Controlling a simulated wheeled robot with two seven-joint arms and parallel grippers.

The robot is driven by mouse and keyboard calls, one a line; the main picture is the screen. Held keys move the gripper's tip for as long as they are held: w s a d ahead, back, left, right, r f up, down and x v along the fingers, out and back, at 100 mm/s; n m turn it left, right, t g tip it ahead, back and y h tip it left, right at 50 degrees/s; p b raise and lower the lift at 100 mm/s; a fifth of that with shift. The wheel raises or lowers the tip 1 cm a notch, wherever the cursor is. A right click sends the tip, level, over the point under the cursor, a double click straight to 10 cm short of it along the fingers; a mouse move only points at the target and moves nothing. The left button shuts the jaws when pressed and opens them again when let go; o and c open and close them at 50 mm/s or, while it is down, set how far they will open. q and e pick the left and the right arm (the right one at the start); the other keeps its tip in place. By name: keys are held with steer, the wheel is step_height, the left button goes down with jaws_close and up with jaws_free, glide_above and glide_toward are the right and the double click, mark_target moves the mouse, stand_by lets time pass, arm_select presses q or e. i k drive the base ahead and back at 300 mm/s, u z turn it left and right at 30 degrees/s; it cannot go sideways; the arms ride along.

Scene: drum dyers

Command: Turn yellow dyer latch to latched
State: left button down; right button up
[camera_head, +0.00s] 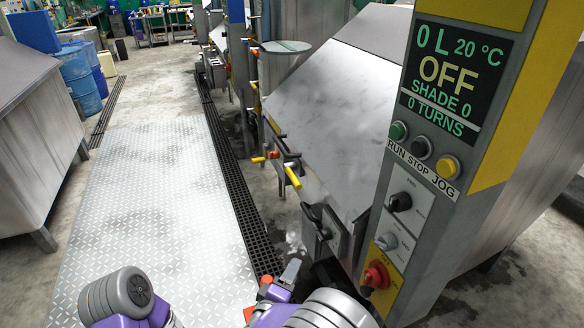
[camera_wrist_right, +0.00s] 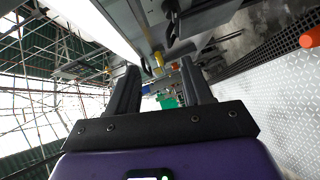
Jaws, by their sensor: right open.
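The yellow dyer (camera_head: 340,92) is the large metal machine at the right of the head view, with a yellow and grey control column. A black latch handle (camera_head: 313,212) sits on a small metal plate at its lower front corner. A black handle that looks like it shows near the top of the right wrist view (camera_wrist_right: 172,18). My right gripper (camera_head: 290,272) is just below and left of the latch, apart from it. In the right wrist view the two dark fingers (camera_wrist_right: 160,80) are spread, with nothing between them. My left gripper is out of view.
The control column (camera_head: 432,150) with display, buttons and red switch (camera_head: 376,277) stands close right of the latch. Yellow and orange valve handles (camera_head: 292,177) stick out beyond it. The patterned walkway (camera_head: 150,200) is clear. A metal vat (camera_head: 30,130) stands left.

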mark_target(288, 168)
steer(key=i, duration=1.1)
